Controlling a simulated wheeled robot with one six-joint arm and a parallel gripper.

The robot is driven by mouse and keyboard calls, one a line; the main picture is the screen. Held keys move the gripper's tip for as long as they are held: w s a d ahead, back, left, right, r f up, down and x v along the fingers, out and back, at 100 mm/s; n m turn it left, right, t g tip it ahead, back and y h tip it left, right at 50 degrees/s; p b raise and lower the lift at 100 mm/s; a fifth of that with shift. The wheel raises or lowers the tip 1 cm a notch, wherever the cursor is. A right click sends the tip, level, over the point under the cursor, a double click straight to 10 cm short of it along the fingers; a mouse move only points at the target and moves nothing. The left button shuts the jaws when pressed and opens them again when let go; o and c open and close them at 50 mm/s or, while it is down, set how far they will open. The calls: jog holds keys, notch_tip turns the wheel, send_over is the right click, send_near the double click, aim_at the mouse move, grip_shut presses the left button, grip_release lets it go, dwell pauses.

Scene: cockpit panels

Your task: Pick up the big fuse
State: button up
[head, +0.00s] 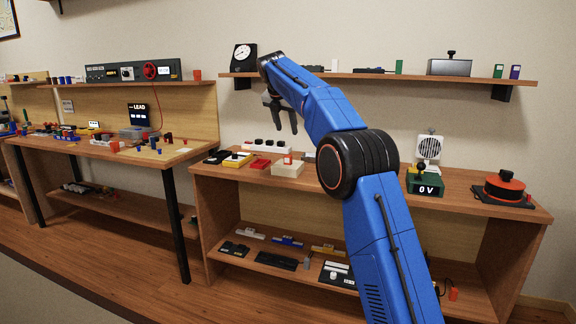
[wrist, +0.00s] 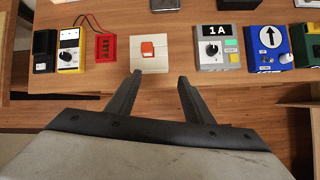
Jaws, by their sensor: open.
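My gripper (head: 281,117) is open and empty, held above the right workbench (head: 452,186). In the wrist view my gripper (wrist: 160,76) has its two dark fingers apart, over the bench's front edge. A cream block with a red-orange switch-like part (wrist: 148,48) lies just ahead of the fingertips, apart from them; the block also shows in the head view (head: 288,169). I cannot clearly pick out a big fuse in either view; small parts are hard to identify.
A yellow meter (wrist: 68,50), a red frame-like part (wrist: 105,47), a grey 1A box (wrist: 217,50) and a blue arrow box (wrist: 268,44) flank the block. A green 0 V meter (head: 425,183) and an orange-black reel (head: 500,187) stand farther right. A shelf (head: 380,76) hangs above.

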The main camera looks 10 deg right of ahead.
aim_at(287, 156)
jog(key=w+d+f, duration=0.1)
jog(key=w+f, duration=0.3)
jog(key=f, duration=0.1)
jog(key=w+f+n, duration=0.1)
jog(key=w+f, duration=0.3)
jog(key=f, duration=0.2)
jog(key=w+d+f+n, duration=0.1)
jog(key=w+f, duration=0.3)
jog(key=f, duration=0.1)
jog(key=shift+w+d+f, duration=0.3)
jog(key=shift+d+f, duration=0.05)
jog(key=shift+f, duration=0.05)
jog(key=c, duration=1.1)
jog(key=shift+r, duration=0.1)
